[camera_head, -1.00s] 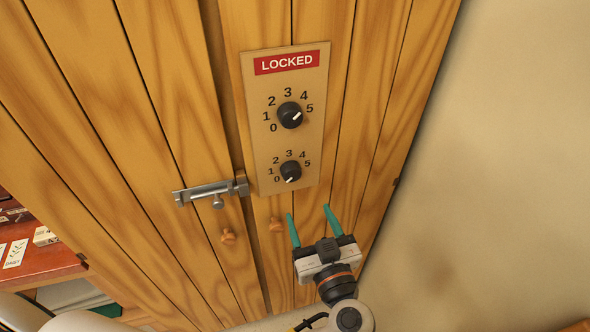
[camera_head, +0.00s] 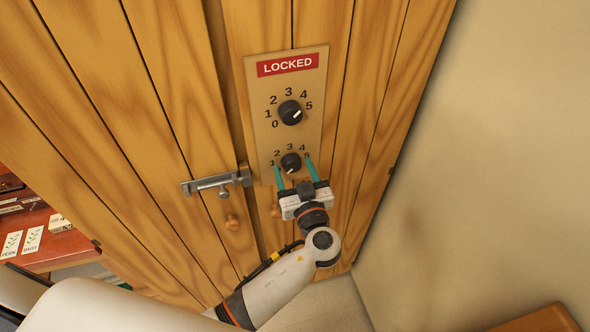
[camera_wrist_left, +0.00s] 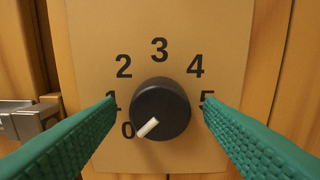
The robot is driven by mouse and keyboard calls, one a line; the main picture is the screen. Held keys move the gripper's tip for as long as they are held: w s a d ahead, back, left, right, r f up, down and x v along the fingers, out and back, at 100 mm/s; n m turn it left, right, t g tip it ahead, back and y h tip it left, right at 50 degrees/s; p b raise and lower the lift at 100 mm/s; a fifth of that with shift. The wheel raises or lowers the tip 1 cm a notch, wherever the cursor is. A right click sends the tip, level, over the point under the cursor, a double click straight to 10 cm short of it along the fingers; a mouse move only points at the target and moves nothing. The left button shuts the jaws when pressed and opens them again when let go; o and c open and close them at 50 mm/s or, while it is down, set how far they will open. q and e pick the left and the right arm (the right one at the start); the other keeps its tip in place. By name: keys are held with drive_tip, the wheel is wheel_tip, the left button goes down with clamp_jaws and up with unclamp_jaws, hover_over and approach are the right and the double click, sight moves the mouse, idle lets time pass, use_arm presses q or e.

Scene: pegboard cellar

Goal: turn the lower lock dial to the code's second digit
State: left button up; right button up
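The lower lock dial (camera_head: 291,163) is a black round knob on a tan panel (camera_head: 261,125) with digits 0 to 5 around it. In the left wrist view the lower dial (camera_wrist_left: 161,108) has its white pointer at 0. My left gripper (camera_head: 292,162) is open, with its teal fingers on either side of the lower dial. In the left wrist view the fingers (camera_wrist_left: 160,101) show a gap to the knob on both sides. The upper dial (camera_head: 290,112) has its pointer toward 5. A red sign (camera_head: 288,65) reads LOCKED. My right gripper is not seen.
The panel is on a wooden plank cupboard (camera_head: 175,100). A metal bolt (camera_head: 215,182) is left of the lower dial, and a wooden knob (camera_head: 232,222) is below it. A reddish table (camera_head: 60,246) with cards stands at lower left. A bare wall (camera_head: 490,150) is at right.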

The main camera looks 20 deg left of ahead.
use_arm(q)
drive_tip(key=c, duration=0.9)
drive_tip(key=shift+c, duration=0.2)
